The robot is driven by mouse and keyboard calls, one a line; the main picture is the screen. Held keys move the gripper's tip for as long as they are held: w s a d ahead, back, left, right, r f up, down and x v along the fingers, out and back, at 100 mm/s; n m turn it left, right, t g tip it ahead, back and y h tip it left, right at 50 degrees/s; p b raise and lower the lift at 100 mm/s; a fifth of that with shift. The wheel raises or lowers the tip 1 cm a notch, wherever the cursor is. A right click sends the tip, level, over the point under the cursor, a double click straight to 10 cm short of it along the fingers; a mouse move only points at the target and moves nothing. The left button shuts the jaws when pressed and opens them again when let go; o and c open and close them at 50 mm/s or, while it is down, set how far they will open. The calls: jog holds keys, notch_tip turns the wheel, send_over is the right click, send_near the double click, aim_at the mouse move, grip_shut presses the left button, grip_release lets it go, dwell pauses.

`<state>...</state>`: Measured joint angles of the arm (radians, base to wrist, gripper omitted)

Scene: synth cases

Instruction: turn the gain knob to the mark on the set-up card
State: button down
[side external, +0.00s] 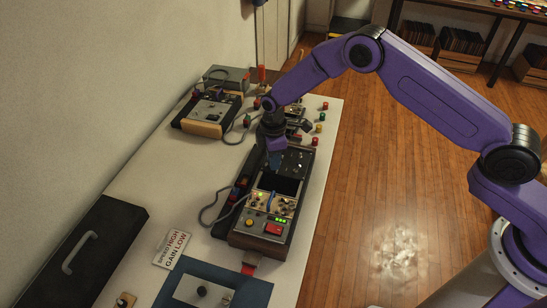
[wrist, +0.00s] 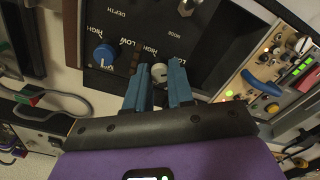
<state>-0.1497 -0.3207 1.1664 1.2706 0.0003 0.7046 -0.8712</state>
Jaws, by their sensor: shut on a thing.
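My gripper (wrist: 159,76) has its two blue fingers on either side of a pale grey knob (wrist: 159,71) on a black panel, and is shut on it. HIGH and LOW stand near this knob; the fingers cover part of its surroundings, and I cannot read its name. A blue knob (wrist: 104,54) with a white line is to its left, also with HIGH and LOW. In the side external view my gripper (side external: 274,162) is at the far end of a long wood-sided console (side external: 237,236), hiding the knob. The white card (side external: 172,248) reads SPEED HIGH, GAIN LOW.
A tan-edged device (side external: 208,115) stands behind on the white table (side external: 130,184). Several small coloured pieces (side external: 320,117) lie right of my gripper. A grey cable (side external: 210,212) runs beside the console.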

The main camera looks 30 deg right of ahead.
jog(key=shift+n, duration=1.2)
jog(key=c, duration=1)
grip_release()
notch_tip(320, 180, up, 17)
jog(key=shift+r, duration=0.2)
